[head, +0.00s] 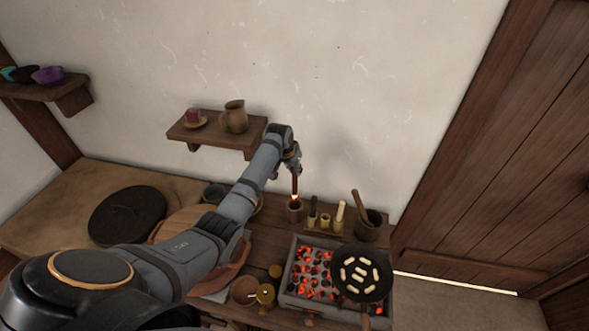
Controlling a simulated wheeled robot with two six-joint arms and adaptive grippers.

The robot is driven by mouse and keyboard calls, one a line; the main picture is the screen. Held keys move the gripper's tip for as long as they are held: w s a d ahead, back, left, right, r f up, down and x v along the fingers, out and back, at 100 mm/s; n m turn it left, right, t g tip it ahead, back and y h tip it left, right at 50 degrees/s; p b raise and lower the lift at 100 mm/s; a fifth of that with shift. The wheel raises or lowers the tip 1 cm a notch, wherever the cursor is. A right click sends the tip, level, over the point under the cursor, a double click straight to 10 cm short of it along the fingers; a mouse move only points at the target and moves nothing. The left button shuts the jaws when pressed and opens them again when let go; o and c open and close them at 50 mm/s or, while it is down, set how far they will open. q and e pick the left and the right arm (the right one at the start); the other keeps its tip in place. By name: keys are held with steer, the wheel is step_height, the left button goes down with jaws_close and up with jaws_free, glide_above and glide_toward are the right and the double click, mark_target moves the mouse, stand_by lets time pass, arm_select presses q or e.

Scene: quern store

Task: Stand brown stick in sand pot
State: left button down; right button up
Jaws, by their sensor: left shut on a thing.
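The brown stick (295,186) hangs upright, or nearly so, below my left gripper (294,168), which is shut on its upper part. A bright orange glow shows at the stick's lower end. A small brown pot (295,213), which looks like the sand pot, stands on the wooden counter right under the stick. The lower end is at or just above the pot's mouth; I cannot tell whether it touches what is inside. Any sand in the pot is too small to make out. My right gripper is not in view.
Just right of the pot is a small rack (324,229) with several upright pale and dark pieces. A dark pot (369,224) holds a wooden handle. In front are a brazier of glowing coals (316,262) and a pan (362,274). A wall shelf (218,137) is behind left.

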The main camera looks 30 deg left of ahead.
mark_target(293, 186)
arm_select(q)
step_height(293, 186, down, 5)
steer(key=b, duration=0.4)
steer(key=shift+f+b, duration=1.45)
steer(key=shift+f, duration=1.5)
steer(key=c, duration=1.1)
jaws_free()
steer(key=shift+c, duration=0.2)
steer(key=shift+r, duration=0.1)
steer(key=v, duration=1.2)
